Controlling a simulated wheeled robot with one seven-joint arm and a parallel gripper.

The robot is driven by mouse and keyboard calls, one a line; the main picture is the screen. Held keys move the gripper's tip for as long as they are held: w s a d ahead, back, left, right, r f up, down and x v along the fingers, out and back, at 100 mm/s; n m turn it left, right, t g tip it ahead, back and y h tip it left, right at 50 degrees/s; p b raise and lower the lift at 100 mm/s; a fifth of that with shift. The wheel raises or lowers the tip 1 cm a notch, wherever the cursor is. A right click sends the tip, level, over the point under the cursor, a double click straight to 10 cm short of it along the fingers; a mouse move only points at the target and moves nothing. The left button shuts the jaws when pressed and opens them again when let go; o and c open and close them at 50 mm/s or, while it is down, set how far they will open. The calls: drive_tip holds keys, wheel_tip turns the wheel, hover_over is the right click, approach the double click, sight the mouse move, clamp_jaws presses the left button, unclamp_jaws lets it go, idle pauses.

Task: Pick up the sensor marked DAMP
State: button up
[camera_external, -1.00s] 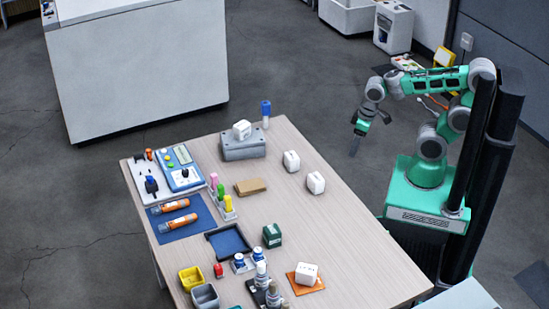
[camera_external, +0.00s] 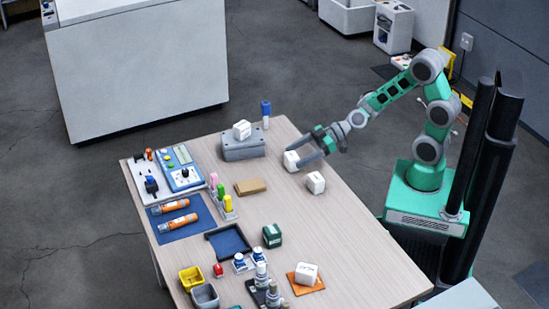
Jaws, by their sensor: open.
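Several similar white block-shaped sensors are in view, and their markings are too small to read, so I cannot tell which says DAMP. One white sensor (camera_external: 291,160) is on the table near its back right edge, right at my gripper. A second white sensor (camera_external: 315,183) stands a little nearer the front. A third white sensor (camera_external: 242,130) sits on a grey box (camera_external: 243,149). A fourth white sensor (camera_external: 306,274) is on an orange mat (camera_external: 313,287). My gripper (camera_external: 299,159) is open, its fingers reaching left at the first sensor. I cannot tell whether they touch it.
A blue-capped bottle (camera_external: 266,113) stands behind the grey box. A brown block (camera_external: 250,187), green box (camera_external: 272,235), dark blue tray (camera_external: 229,242) and marker holder (camera_external: 227,210) occupy the middle. Control panels (camera_external: 180,168) are at left. The right front of the table (camera_external: 365,245) is clear.

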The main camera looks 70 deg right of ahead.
drive_tip(key=x, duration=0.2)
drive_tip(key=shift+w+a+f, duration=0.2)
drive_tip(key=shift+w+f, duration=0.05)
drive_tip(key=shift+w, duration=0.05)
drive_tip(key=shift+c, duration=0.3)
drive_tip(key=c, duration=1.4)
